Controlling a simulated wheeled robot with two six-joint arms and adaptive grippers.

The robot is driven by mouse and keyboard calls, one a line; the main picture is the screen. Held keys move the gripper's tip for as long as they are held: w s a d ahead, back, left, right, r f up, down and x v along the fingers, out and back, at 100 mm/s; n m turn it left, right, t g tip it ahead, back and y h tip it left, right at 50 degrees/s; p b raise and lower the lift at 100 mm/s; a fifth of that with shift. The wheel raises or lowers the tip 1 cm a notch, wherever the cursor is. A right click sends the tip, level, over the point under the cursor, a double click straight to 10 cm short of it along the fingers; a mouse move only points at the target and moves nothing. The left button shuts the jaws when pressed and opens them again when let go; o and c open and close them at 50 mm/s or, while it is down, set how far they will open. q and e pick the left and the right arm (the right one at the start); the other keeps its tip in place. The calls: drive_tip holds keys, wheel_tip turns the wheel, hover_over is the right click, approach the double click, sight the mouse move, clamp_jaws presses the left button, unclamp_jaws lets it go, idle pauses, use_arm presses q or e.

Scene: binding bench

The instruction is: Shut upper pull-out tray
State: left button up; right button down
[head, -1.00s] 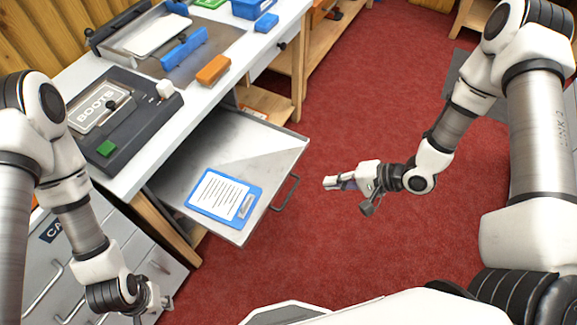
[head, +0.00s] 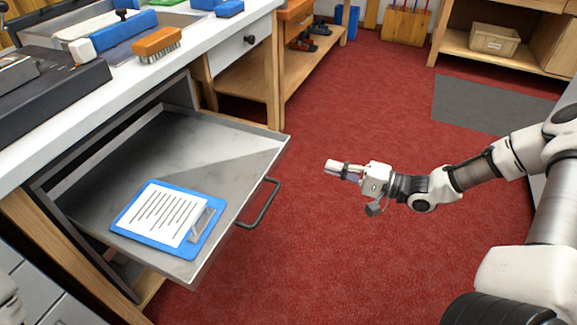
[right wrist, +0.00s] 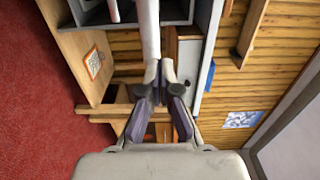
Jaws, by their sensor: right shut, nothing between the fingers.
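The upper pull-out tray (head: 150,140) is a grey metal tray pulled out from under the white bench top. Its dark bar handle (head: 260,206) is on the front edge, facing right. A blue clipboard (head: 207,240) with a white sheet lies on the tray. My right gripper (head: 332,167) is shut and empty, right of the handle and apart from it, over the red floor. In the right wrist view its fingers (right wrist: 165,75) are together with nothing between them. My left gripper is not in the head view; only a sliver of pale arm shows at the lower left edge.
The white bench top (head: 200,52) holds an orange brush (head: 158,42), a blue-handled tool and a dark machine (head: 50,95). A small white drawer (head: 238,48) is beyond the tray. A grey mat (head: 485,103) lies at the right. Red floor before the tray is clear.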

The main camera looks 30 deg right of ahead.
sight(279, 153)
drive_tip(key=b+x, duration=0.2)
drive_tip(key=x, duration=0.2)
drive_tip(key=b+x, duration=0.5)
drive_tip(key=x, duration=0.2)
drive_tip(key=shift+w+a+f+b, duration=0.2)
drive_tip(key=shift+a+f+b, duration=0.05)
drive_tip(key=shift+f+b, duration=0.1)
drive_tip(key=shift+w+a+r, duration=0.1)
drive_tip(key=shift+w+r, duration=0.1)
drive_tip(key=shift+r, duration=0.1)
drive_tip(key=shift+w+a, duration=0.1)
